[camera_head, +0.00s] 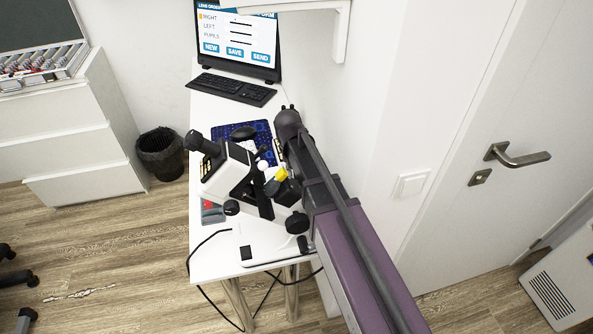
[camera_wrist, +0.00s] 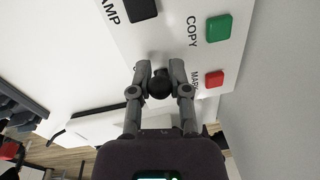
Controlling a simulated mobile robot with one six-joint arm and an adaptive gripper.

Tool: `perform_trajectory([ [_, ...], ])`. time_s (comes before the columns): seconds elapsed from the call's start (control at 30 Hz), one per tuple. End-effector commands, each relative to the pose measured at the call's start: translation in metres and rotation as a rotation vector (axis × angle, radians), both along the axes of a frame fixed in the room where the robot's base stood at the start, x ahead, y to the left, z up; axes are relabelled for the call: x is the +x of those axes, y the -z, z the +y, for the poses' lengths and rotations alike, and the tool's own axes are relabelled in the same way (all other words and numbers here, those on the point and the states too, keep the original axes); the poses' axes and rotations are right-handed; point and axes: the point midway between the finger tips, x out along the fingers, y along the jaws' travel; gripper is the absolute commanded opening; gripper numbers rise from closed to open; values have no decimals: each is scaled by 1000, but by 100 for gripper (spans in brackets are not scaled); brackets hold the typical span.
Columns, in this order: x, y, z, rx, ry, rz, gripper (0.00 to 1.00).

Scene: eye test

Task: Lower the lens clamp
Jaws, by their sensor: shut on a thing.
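In the wrist view my gripper (camera_wrist: 160,71) has its two grey fingers closed on either side of a round black knob (camera_wrist: 159,87). The knob is in front of a white panel with a black button (camera_wrist: 143,9), beside a cut-off label ending in "AMP". In the head view a white and black lens machine (camera_head: 228,172) stands on the desk, with my arm at its right side. My fingertips are hard to make out there. I cannot tell which of the machine's dark parts is the lens clamp.
The panel also has a green COPY button (camera_wrist: 218,28) and a red button (camera_wrist: 214,79) close to my right finger. A screen (camera_head: 237,38) and a keyboard (camera_head: 231,88) are at the back of the white desk (camera_head: 205,265). The wall and door (camera_head: 500,200) are to the right.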

Motion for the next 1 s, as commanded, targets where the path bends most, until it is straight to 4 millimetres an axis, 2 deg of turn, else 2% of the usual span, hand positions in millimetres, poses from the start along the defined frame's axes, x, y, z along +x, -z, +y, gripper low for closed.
perform_trajectory([
  [0.53, -13, -3, -4, 62, 1, -220, 0],
  [0.93, -11, -4, -3, 70, 0, -244, 0],
  [0.97, -11, -4, -3, 70, 0, -244, 32],
  [1.0, -11, -4, -3, 70, -1, -244, 44],
])
